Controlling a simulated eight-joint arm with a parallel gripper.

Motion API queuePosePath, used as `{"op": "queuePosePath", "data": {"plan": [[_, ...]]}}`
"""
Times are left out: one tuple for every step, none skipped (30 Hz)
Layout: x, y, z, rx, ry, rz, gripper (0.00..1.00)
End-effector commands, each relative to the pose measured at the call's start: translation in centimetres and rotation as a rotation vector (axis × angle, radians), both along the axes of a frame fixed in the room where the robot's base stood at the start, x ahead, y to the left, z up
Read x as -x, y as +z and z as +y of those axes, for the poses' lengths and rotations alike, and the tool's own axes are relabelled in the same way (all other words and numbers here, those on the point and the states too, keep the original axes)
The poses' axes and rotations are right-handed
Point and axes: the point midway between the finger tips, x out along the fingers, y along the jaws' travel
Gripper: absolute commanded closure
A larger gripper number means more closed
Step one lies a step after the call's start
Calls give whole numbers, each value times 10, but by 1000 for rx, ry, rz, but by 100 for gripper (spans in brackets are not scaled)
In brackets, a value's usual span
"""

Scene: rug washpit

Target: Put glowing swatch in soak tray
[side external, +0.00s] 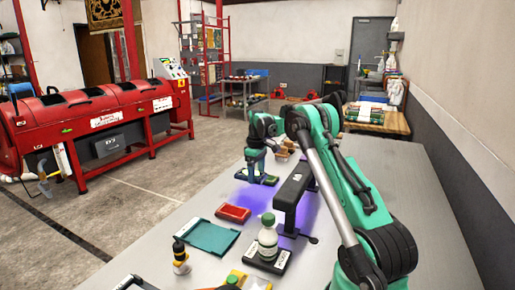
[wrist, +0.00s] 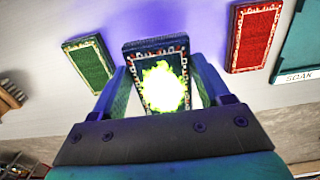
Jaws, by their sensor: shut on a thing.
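The glowing swatch (wrist: 160,88) is a dark patterned rectangle with a bright yellow-green patch, seen in the wrist view. My gripper (wrist: 157,66) has a finger along each long side of it and is shut on it. In the side external view my gripper (side external: 258,172) points down at the bench in purple light, left of a black lamp (side external: 293,198). I cannot tell whether the swatch is clear of the bench. No tray labelled for soaking can be made out.
A red swatch (wrist: 253,37) lies right of the held one, a green swatch (wrist: 89,60) left. A white bottle with green cap (side external: 267,238) stands on a dark base close to the lamp.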

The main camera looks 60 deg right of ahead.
Motion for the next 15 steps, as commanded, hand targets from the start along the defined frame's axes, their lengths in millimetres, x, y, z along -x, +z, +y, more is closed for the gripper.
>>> {"op": "queuePosePath", "data": {"plan": [[0, 11, 0, 0, 0, 0, 82], [0, 16, 0, 0, 0, 0, 82], [0, 22, 0, 0, 0, 0, 82], [0, 26, 1, 0, 1, 0, 82], [-1, 30, 2, 0, 1, 0, 82], [-3, 33, 6, 0, 3, 0, 82], [-5, 35, 11, 0, 5, 0, 82], [-8, 37, 18, 0, 7, 0, 82], [-12, 37, 29, 0, 10, 0, 82], [-15, 37, 39, 0, 12, 0, 82], [-18, 36, 50, 0, 15, 0, 82], [-22, 35, 67, 0, 18, 0, 82], [-24, 33, 81, 0, 20, 0, 82], [-25, 32, 95, 0, 22, 0, 82], [-26, 30, 112, 0, 24, 0, 82]]}}
